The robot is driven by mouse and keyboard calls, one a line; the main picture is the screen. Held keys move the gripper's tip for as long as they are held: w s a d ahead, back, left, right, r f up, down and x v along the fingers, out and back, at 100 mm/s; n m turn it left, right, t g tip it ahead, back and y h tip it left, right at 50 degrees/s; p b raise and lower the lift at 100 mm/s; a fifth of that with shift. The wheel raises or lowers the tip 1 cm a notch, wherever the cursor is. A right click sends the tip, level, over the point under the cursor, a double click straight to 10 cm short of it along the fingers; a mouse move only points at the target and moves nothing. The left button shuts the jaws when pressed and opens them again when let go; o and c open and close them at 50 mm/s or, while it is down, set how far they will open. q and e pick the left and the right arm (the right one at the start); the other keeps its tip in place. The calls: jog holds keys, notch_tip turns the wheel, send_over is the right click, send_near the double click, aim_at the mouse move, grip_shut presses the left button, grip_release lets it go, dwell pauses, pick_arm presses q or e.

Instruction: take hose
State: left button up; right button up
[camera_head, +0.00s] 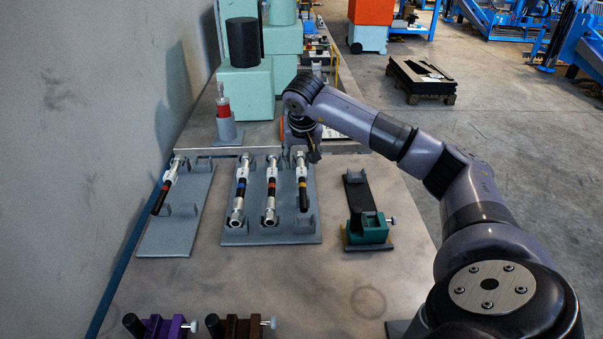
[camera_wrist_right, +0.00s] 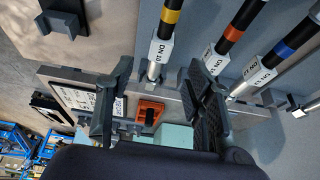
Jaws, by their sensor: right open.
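The grey middle rack (camera_head: 238,238) holds three hoses with silver ends and white tags: a blue-banded hose (camera_head: 240,190), a red-banded hose (camera_head: 271,188) and a yellow-banded hose (camera_head: 302,185). Another dark hose (camera_head: 163,190) lies on the left rack. My right gripper (camera_head: 312,152) is above the far end of the yellow-banded hose. In the right wrist view the open fingers (camera_wrist_right: 158,80) stand on either side of this hose's silver end (camera_wrist_right: 154,70), beside its "DN 10" tag. They look apart from it; exact height is hard to tell. My left gripper is not in view.
A teal fixture (camera_head: 368,229) stands on a plate to the right. Purple (camera_head: 165,328) and brown (camera_head: 243,328) fixtures are at the near edge. A wall closes the left side. The near table middle is clear.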

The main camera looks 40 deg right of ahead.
aim_at(302, 171)
jog(key=shift+w+f, duration=0.1)
jog(key=shift+f, duration=0.2)
jog(key=p+x, duration=0.1)
jog(key=x, duration=0.3)
jog(key=shift+f+p, duration=0.4)
jog(key=shift+f, duration=0.05)
jog(key=shift+d+f, duration=0.15)
jog(key=shift+f, duration=0.15)
jog(key=shift+c, duration=0.3)
jog(key=shift+c, duration=0.6)
grip_shut()
jog(key=shift+r, duration=0.1)
